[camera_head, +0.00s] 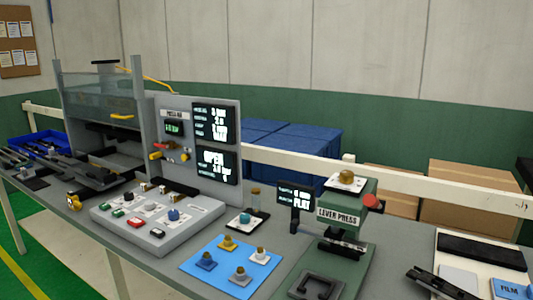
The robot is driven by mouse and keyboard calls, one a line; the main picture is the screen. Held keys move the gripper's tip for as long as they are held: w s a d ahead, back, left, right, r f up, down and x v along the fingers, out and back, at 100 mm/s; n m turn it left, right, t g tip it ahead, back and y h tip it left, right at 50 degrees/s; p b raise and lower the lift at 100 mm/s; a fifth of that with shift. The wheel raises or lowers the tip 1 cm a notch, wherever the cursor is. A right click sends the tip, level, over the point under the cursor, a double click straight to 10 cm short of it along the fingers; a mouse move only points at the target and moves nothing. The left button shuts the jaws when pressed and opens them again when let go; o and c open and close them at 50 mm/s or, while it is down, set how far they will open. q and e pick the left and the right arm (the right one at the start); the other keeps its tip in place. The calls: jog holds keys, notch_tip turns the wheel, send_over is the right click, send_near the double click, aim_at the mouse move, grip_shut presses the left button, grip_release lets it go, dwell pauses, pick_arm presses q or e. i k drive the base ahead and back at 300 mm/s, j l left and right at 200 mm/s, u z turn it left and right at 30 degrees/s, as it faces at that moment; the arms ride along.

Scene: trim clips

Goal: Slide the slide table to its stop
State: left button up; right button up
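A large grey press (170,143) stands at the left, with a clear raised guard (98,98) and a display reading OPEN (215,163). Dark tooling (100,172) sits low in its opening and out toward the front; this looks like the slide table, but its rails and stop cannot be made out. A small green lever press (343,218) stands right of centre, with a dark part under its head and a dark frame-shaped fixture (318,286) at its base.
A grey control box (175,240) with several buttons stands before the press. A blue mat (232,280) holds several small knob-like pieces. A blue bin (38,145) and dark strips lie at the far left.

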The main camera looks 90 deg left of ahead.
aim_at(93, 178)
jog(key=i+j+u, duration=0.1)
jog(key=u, duration=4.05)
